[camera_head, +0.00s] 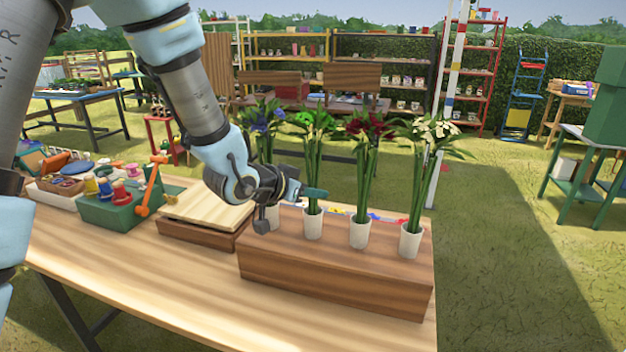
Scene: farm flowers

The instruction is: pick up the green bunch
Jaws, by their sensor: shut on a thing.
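The green bunch (314,122) stands upright, its long stems in a white cup (313,225) on the brown wooden block. My gripper (310,192) reaches in from the left and is shut on the stems just above the cup's rim. The fingers hide part of the stems. The stems still go down into the cup.
A blue bunch (262,120) stands just left, its cup partly behind my gripper. A red bunch (368,130) and a white bunch (432,130) stand to the right, close together on the wooden block (330,280). Boxes and a green crate (110,212) are at left.

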